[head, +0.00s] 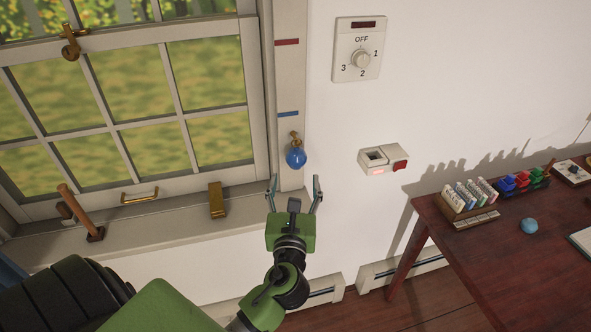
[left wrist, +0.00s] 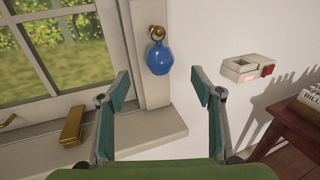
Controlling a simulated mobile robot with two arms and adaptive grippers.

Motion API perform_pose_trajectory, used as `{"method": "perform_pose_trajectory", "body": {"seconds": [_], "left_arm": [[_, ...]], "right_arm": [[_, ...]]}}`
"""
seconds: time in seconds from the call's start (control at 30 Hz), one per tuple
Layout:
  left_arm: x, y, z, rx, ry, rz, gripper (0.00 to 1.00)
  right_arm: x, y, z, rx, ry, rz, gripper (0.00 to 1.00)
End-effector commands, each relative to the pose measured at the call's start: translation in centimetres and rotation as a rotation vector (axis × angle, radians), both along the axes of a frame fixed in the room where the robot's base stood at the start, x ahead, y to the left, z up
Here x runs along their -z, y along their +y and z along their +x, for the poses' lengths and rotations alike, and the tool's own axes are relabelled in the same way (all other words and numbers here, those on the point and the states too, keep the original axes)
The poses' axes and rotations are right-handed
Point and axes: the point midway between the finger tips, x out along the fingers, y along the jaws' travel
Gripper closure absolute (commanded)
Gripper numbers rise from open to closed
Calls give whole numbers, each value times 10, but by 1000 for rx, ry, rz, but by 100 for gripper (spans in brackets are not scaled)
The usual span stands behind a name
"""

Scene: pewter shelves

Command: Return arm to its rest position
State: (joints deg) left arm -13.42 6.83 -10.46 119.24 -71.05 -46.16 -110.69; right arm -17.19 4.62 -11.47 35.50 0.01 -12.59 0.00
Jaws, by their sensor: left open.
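My green left arm (head: 290,270) reaches up from the bottom of the head view. My right gripper is in neither view.
The window sill (head: 140,225) carries a wooden-handled lever (head: 80,210) and a brass block (head: 217,199). A dial switch (head: 360,50) and a white wall box (head: 382,159) are on the wall. A dark red table (head: 490,265) with small items stands at right.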

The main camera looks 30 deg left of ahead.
Motion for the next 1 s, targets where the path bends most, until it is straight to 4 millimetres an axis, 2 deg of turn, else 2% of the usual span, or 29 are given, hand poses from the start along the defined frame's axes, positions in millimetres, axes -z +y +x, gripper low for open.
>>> {"method": "perform_pose_trajectory", "body": {"seconds": [0.1, 0.23, 0.5, 0.6, 0.67, 0.77, 0.8, 0.87, 0.9, 0.97, 1.0], "left_arm": [[1, -11, -18, -1, 3, -2, 40], [0, -17, -30, -2, 1, -1, 40], [0, -21, -34, -1, 0, -2, 40], [17, -23, -31, 12, 14, -41, 40], [39, -28, -27, 29, 31, -97, 40], [99, -39, -23, 56, 77, -256, 40], [129, -44, -23, 61, 100, -340, 40], [175, -52, -28, 57, 135, -475, 40], [205, -57, -33, 47, 156, -566, 40], [250, -65, -44, 18, 187, -708, 40], [279, -69, -54, -10, 205, -802, 40]], "right_arm": [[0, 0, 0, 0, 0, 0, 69], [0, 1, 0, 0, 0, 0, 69], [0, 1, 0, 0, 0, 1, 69], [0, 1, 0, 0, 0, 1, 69], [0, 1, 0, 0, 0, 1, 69], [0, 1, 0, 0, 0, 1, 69], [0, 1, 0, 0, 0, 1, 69], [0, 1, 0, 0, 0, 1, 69], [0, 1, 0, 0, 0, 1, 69], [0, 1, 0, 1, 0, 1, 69], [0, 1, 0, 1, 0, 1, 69]]}}
